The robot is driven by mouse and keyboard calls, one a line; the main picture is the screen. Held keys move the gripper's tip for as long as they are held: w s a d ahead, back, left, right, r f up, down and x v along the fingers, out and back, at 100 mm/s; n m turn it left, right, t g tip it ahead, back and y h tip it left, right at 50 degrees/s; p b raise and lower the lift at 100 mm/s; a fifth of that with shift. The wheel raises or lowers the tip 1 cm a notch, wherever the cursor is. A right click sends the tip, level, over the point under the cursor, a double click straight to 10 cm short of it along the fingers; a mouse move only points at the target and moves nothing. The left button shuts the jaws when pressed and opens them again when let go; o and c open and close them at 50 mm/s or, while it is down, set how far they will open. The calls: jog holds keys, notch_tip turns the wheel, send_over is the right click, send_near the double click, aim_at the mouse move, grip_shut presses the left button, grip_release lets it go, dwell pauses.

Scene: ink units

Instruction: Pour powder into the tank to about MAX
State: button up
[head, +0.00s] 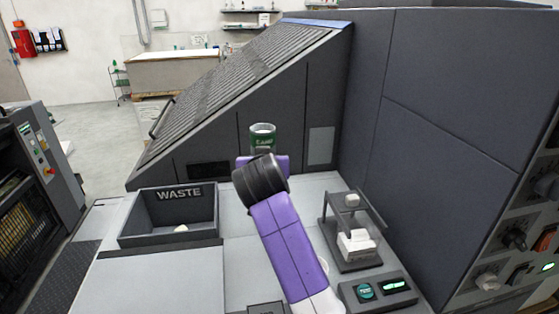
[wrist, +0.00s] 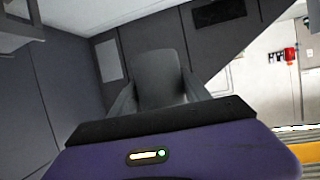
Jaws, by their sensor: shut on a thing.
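A can (head: 262,137) with a green label and a grey rim shows just beyond my gripper in the head view, roughly upright. My gripper (head: 262,158) is shut on the can, though my purple and black arm hides the fingers and the can's lower part. In the wrist view, a plain dark grey body (wrist: 160,75) sits between the two fingers, likely the can's side. The powder inside cannot be made out. I cannot identify the tank or a MAX mark in either view; my arm covers the middle of the bench.
A dark WASTE bin (head: 124,240) holding a small white piece stands at left. At right is a frame stand (head: 328,235) with white blocks, and in front of it a panel (head: 350,300) with a green display. A tall grey machine (head: 440,130) bounds the right.

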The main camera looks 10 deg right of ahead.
jog(key=shift+d, duration=0.15)
jog(key=s+d+f+m+g+y+p, duration=0.1)
jog(key=s+d+p, duration=0.4)
jog(key=s, duration=0.5)
jog(key=s+d+f+g+p, duration=0.2)
jog(key=s+d+f+p, duration=0.2)
jog(key=s+d, duration=0.6)
jog(key=shift+d+f+m+y+p, duration=0.15)
jog(key=shift+d+m+y+p, duration=0.2)
jog(key=shift+p, duration=0.4)
dwell(0.8)
jog(key=shift+g, duration=0.3)
dwell(0.4)
jog(key=shift+w+d+m+g+y, duration=0.25)
jog(key=shift+m+g+y, duration=0.1)
jog(key=shift+y, duration=0.1)
dwell(0.6)
